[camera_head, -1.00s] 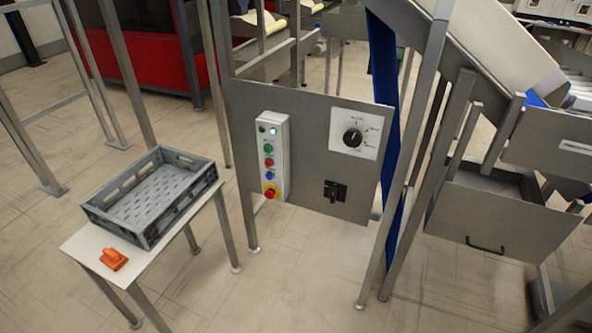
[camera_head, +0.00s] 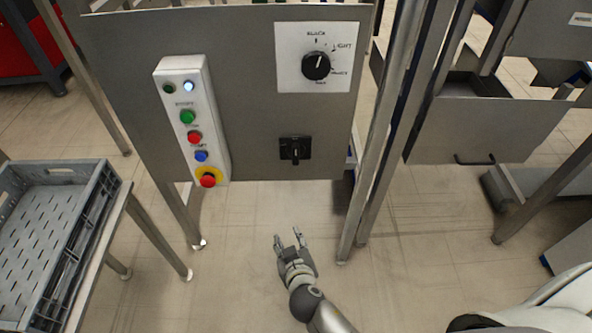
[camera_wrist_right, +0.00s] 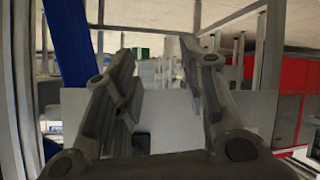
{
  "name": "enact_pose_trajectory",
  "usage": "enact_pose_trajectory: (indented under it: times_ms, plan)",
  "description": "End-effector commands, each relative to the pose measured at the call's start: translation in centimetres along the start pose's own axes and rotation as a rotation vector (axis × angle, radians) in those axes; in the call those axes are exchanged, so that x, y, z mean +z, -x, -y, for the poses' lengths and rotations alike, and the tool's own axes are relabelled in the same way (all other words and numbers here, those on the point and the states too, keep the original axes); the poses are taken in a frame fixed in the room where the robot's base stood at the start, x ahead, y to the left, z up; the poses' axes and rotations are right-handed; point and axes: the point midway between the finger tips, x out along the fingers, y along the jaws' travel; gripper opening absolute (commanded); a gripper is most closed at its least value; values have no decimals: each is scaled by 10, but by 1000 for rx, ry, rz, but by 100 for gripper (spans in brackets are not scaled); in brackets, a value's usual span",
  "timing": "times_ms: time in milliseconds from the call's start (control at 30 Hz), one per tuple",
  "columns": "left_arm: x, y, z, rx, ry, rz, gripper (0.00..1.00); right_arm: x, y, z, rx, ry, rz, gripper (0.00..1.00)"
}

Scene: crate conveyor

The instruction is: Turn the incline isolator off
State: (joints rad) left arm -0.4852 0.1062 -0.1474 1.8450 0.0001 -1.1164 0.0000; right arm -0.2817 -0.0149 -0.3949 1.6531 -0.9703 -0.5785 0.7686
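The isolator (camera_head: 295,150) is a small black rotary switch low on the grey control panel (camera_head: 255,100); its handle looks roughly upright. My right gripper (camera_head: 288,238) is below the panel's lower edge in the head view, fingers pointing up toward it, apart from the switch. Its fingers are spread and empty. In the right wrist view the two fingers (camera_wrist_right: 165,75) stand apart before the grey panel (camera_wrist_right: 178,110). A small dark shape (camera_wrist_right: 141,142) shows between them; I cannot tell if it is the isolator. My left gripper is not in view.
A white button box (camera_head: 190,120) with a red emergency stop is left of the isolator. A dial plate (camera_head: 316,57) is above it. A grey crate (camera_head: 108,182) on a stand is at left. Metal posts (camera_head: 385,130) rise close at right.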

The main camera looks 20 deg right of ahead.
Motion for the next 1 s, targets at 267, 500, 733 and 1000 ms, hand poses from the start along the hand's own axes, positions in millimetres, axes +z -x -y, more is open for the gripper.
enact_pose_trajectory:
  times_ms: [267,500,733,1000]
  plan:
    - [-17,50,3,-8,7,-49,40,-118,36,-40,172,-193,-350,38]
    - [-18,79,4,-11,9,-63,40,-160,68,-67,242,-288,-487,38]
    - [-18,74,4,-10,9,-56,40,-174,57,-75,248,-296,-501,38]
    - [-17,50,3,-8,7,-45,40,-195,16,-89,248,-294,-500,38]
